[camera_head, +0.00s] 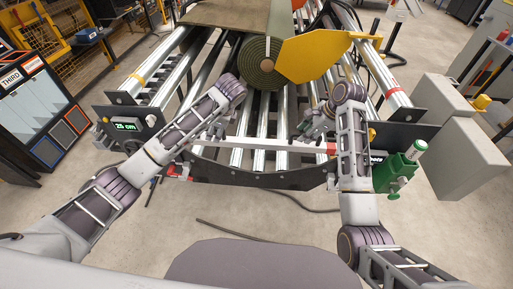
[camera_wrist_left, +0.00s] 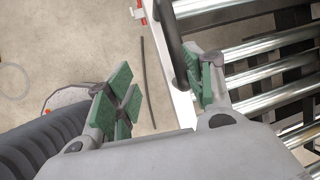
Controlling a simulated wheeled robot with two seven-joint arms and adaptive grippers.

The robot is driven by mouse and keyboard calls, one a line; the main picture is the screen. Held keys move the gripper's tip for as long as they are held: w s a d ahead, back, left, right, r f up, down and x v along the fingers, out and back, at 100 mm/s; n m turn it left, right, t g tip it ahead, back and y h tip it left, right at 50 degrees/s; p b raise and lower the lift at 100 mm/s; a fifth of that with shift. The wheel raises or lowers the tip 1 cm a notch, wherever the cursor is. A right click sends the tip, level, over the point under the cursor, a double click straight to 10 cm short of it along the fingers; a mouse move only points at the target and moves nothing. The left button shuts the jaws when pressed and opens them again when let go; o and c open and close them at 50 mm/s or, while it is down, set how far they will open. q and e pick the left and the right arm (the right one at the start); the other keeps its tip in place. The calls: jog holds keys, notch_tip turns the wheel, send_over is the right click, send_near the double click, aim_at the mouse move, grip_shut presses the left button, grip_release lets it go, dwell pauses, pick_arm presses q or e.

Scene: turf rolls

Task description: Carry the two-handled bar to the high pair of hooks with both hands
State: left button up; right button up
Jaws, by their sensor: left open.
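The pale bar (camera_head: 265,145) lies crosswise in front of the rollers in the head view, with a red part (camera_head: 326,148) near its right end. In the left wrist view a pale bar (camera_wrist_left: 182,103) runs down from the top, with a dark handle (camera_wrist_left: 172,45) beside it. My left gripper (camera_wrist_left: 162,84) is open, its green pads apart; the handle is close to its right finger. In the head view my left forearm mostly hides this gripper. My right gripper (camera_head: 312,120) is small and partly covered by its arm, above the bar's right part. I cannot make out the high hooks.
A turf roll (camera_head: 260,68) with a yellow plate (camera_head: 313,55) lies on the metal rollers (camera_head: 265,128). A 25 cm display (camera_head: 126,126) is at the left. A green box (camera_head: 397,173) is at the right. A dark cable (camera_head: 235,231) lies on the floor.

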pick_arm(q)
jog(key=s+d, duration=0.3)
jog(key=d, duration=0.3)
jog(key=shift+s+d, duration=0.2)
jog(key=shift+d, duration=0.1)
dwell(0.5)
pick_arm(e)
jog(key=v, duration=1.1)
jog(key=shift+d+r, duration=0.2)
jog(key=shift+r, duration=0.15)
pick_arm(q)
jog(key=shift+f, duration=0.1)
pick_arm(e)
jog(key=shift+s, duration=0.1)
dwell(0.6)
